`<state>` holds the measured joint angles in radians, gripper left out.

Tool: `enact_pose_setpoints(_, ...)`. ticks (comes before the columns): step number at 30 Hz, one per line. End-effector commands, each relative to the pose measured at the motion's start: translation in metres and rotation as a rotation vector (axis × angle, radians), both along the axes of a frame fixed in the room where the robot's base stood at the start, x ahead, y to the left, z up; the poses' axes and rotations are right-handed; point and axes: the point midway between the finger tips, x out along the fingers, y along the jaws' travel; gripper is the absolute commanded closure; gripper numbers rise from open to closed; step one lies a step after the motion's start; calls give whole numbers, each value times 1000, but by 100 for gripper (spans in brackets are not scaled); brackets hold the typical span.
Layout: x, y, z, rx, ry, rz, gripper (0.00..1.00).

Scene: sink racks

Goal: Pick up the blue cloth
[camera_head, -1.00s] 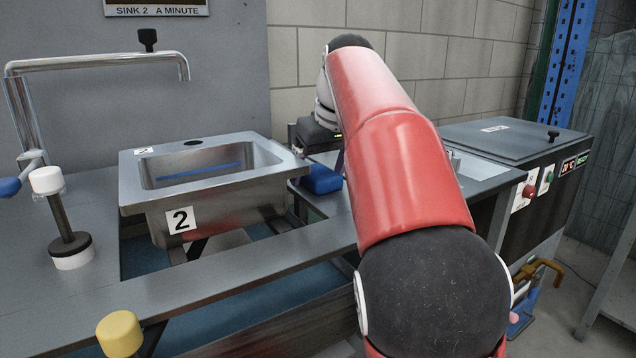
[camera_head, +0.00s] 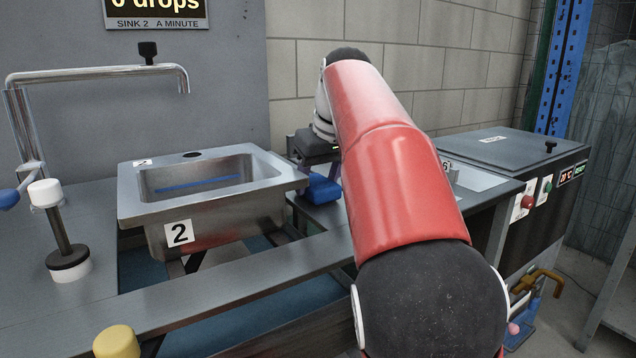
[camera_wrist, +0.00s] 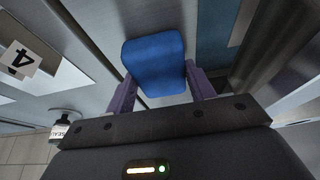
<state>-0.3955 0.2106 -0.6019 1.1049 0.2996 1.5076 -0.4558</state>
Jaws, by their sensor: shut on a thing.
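The blue cloth (camera_head: 323,188) is a small block-like pad beside the right end of the number 2 sink in the head view. In the wrist view the blue cloth (camera_wrist: 154,62) fills the space between the two purple fingers of my gripper (camera_wrist: 161,92). My gripper is shut on it, with a finger at either side. In the head view my gripper (camera_head: 322,163) is directly above the cloth, and my red arm partly hides that area. I cannot tell whether the cloth touches the counter.
A steel sink (camera_head: 185,234) marked 2 stands left of the cloth, with a bent tap (camera_head: 95,74) behind it. A dark cabinet (camera_head: 515,150) with buttons stands at the right. A yellow knob (camera_head: 117,342) is at the front left.

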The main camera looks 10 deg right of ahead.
Motion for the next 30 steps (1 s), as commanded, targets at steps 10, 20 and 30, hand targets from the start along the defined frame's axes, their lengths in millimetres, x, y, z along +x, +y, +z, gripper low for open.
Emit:
enact_pose_setpoints(10,2,-2,59,-1,-3,-5,68)
enact_pose_setpoints(20,1,-1,90,0,-1,-4,68)
enact_pose_setpoints(30,0,-1,95,1,1,-1,68)
